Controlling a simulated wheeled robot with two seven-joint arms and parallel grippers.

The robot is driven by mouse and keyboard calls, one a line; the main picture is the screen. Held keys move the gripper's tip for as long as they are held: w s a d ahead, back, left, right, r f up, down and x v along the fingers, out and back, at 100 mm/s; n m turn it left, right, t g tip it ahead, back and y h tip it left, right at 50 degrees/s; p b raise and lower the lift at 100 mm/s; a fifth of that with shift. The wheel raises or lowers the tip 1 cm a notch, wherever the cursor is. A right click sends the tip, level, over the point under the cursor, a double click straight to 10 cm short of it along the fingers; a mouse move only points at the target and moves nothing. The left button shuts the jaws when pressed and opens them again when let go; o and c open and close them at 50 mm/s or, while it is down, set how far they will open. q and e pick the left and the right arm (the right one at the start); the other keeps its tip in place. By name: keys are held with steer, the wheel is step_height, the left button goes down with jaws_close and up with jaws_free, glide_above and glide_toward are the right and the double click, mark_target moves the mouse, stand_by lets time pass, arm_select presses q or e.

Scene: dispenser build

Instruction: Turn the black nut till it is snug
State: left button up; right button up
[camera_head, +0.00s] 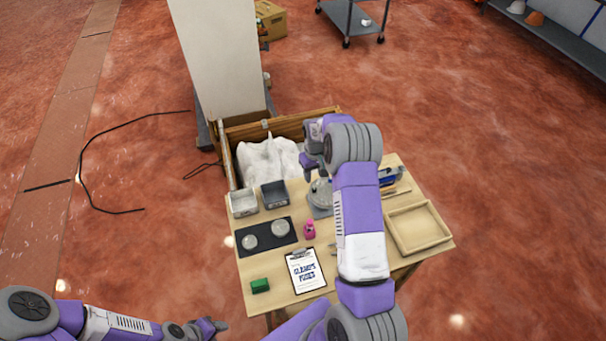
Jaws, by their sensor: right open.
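The black nut cannot be made out; it is too small or hidden behind my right arm. A grey metal, dome-like part (319,192) stands on the table at its back middle, partly covered by my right arm. My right gripper (307,172) is open and points down just above and beside this part. Whether it touches anything is hidden. My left gripper (213,327) is low at the bottom left, off the table and away from the parts; its fingers are too small to read.
A crate with a white bag (268,157) stands behind.

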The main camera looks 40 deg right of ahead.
mark_target(314, 189)
steer(key=shift+w+f, duration=0.1)
steer(key=shift+f, duration=0.2)
steer(key=f, duration=0.6)
steer(key=shift+s+f, duration=0.25)
steer(key=shift+f, duration=0.15)
jaws_close()
